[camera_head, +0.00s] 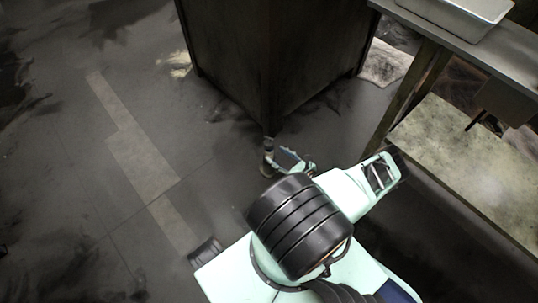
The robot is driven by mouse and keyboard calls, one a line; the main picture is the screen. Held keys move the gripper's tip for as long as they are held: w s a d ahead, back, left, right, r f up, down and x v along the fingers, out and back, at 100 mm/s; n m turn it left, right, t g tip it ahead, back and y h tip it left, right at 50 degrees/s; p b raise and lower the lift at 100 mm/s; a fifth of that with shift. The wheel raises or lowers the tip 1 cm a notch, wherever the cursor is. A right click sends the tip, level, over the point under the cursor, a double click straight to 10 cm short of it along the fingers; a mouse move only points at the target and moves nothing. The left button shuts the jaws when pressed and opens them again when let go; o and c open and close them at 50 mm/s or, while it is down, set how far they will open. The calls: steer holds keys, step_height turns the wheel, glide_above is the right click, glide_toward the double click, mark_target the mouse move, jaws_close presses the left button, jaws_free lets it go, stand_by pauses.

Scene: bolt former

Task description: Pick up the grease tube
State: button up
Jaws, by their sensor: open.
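No grease tube can be made out in the head view. My gripper (287,160) shows only in part, as small dark and pale teal pieces just beyond the black banded joint of my arm. It is open, and I see nothing between its fingers. It is in front of the near bottom corner of a dark cabinet (268,75). The arm hides the rest of the gripper and the floor under it.
A workbench (500,58) with a metal tray (459,16) on top stands at the right, with a stained lower shelf (480,165). A pale rag-like piece (385,64) lies between cabinet and bench. The grey floor (75,150) at the left is largely clear.

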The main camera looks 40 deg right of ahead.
mark_target(272, 153)
steer(key=x, duration=0.1)
steer(key=b+x, duration=0.1)
steer(key=x, duration=0.2)
steer(key=shift+w+a+r+b, duration=0.15)
steer(key=shift+a+b, duration=0.2)
steer(key=shift+w, duration=0.5)
steer(key=shift+c, duration=0.5)
jaws_close()
